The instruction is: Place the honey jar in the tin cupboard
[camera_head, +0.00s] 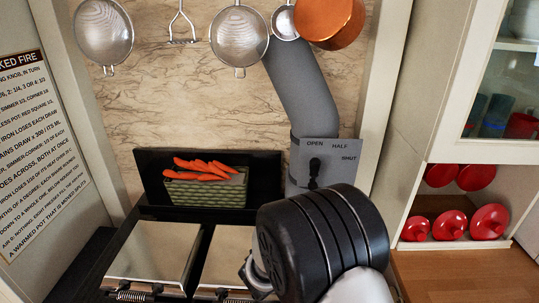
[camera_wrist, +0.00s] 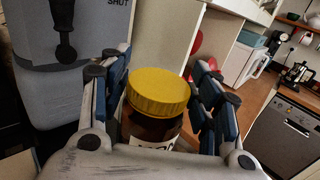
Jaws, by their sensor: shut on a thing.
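The honey jar (camera_wrist: 155,125), dark brown with a yellow lid (camera_wrist: 158,92) and a white label, is upright in the wrist view. My gripper (camera_wrist: 160,78) is shut on it, with a blue-padded finger on either side. In the head view my black wrist covers the jar and most of the gripper. A glass-front cupboard (camera_head: 446,100) stands at the upper right of the head view, above an open niche (camera_head: 425,203); I cannot tell whether it is the tin cupboard.
Red lidded or knobbed things (camera_head: 490,222) fill the niche above a wooden counter (camera_head: 465,272). Behind my wrist are a grey flue pipe (camera_head: 300,85), a stove with light lids (camera_head: 155,253) and a basket (camera_head: 205,193) of carrots (camera_head: 208,166). Strainers (camera_head: 103,32) and a copper pan (camera_head: 330,20) hang above.

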